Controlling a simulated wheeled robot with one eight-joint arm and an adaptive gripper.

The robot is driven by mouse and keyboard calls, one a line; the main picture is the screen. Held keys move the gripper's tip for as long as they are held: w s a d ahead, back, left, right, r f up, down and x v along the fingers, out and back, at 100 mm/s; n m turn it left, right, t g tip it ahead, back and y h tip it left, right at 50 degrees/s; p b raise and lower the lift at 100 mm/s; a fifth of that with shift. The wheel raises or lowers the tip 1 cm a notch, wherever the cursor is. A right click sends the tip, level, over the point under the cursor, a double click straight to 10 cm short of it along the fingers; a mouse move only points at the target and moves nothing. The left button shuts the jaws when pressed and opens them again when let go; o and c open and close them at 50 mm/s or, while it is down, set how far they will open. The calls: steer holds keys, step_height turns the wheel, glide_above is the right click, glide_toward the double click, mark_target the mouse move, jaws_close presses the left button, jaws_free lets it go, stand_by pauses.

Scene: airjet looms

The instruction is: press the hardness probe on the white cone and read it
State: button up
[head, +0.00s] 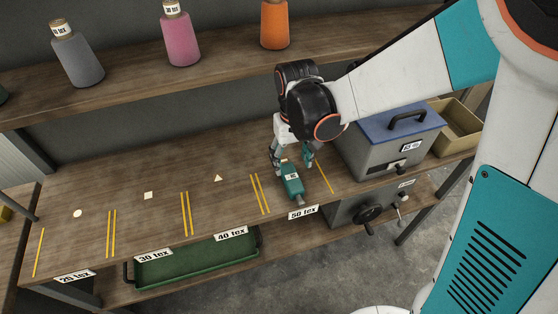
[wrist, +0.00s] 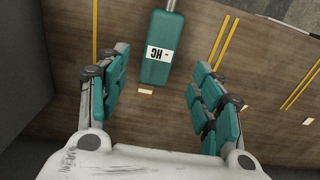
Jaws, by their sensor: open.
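The hardness probe (head: 291,181) is a teal block with a white label and a grey metal tip. It lies on the wooden bench in the slot above the 50 tex label, its tip toward the front edge. My gripper (head: 291,160) is over its rear end, fingers pointing down. In the wrist view, the open gripper (wrist: 162,75) has teal-padded fingers on either side of the probe (wrist: 156,60), with gaps on both sides. Nothing is held. No white cone shows in either view.
Grey, pink (head: 181,38) and orange (head: 274,24) cones stand on the upper shelf (head: 125,82). A grey box with blue lid (head: 395,125) stands right of my gripper, beside an open tan box (head: 460,130). A green tray (head: 195,262) sits below. The bench's left part is mostly clear.

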mark_target(292, 176)
step_height(292, 176, down, 8)
steer(key=b, duration=0.2)
steer(key=shift+s+d+b, duration=0.1)
steer(key=shift+b, duration=0.2)
steer(key=shift+c, duration=0.6)
steer(key=c, duration=1.1)
